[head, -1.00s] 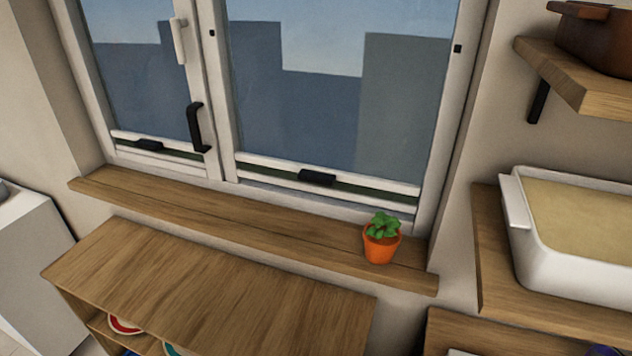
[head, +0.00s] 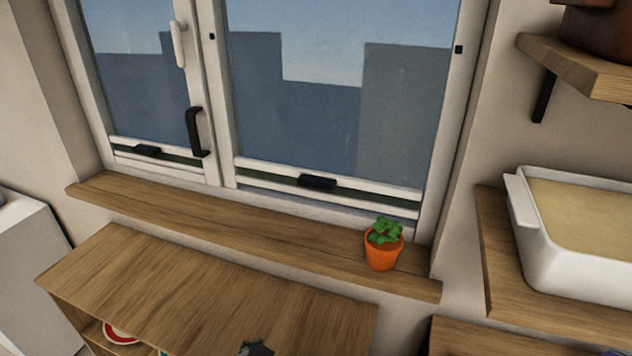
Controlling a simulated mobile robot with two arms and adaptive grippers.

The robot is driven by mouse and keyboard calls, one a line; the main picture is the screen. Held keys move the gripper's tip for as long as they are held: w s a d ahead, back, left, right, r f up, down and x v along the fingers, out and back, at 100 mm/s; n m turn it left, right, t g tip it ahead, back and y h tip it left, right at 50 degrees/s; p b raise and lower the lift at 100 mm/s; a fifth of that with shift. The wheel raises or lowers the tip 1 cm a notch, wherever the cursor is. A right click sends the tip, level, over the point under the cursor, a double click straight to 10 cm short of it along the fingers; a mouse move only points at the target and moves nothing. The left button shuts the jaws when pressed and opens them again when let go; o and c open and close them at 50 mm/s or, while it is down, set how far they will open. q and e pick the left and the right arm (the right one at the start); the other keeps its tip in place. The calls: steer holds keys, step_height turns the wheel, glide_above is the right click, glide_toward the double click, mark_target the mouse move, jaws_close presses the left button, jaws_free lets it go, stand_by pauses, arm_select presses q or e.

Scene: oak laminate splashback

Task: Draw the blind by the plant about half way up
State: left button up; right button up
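The blind by the plant is gathered low in the right-hand window pane. Its white rail (head: 265,175) carries a black grip (head: 317,181), with a thin dark green strip just below the rail. The plant (head: 383,246), green leaves in an orange pot, stands on the sill near the right end of this pane. A dark tip at the bottom edge, apparently my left gripper (head: 256,349), is over the low cabinet, well below and apart from the grip. Most of it is cut off, so its opening cannot be told. My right gripper is not in view.
A similar low blind with a black grip (head: 147,150) is in the left pane. A black window handle (head: 195,131) sticks out between the panes. The wooden sill (head: 190,215) is clear left of the plant. A white basin (head: 535,255) stands at right, below a shelf (head: 572,66).

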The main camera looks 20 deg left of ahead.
arm_select(q)
steer(key=w+r+t, duration=0.6)
steer(key=w+r, duration=0.2)
steer(key=w, duration=0.2)
steer(key=n+t, duration=0.2)
steer(key=t, duration=0.5)
glide_toward(314, 185)
steer(key=s+r, duration=0.3)
steer(key=s, duration=0.1)
steer(key=shift+y, duration=0.4)
steer(key=w, duration=0.4)
steer(key=w+p, duration=0.1)
steer(key=w, duration=0.4)
steer(key=w+r+p, duration=0.1)
steer(key=w, duration=0.3)
steer(key=shift+w+d, duration=0.15)
steer(key=shift+d, duration=0.2)
steer(key=shift+w+r+p, duration=0.15)
steer(key=shift+w+p, duration=0.15)
steer(key=shift+w, duration=0.3)
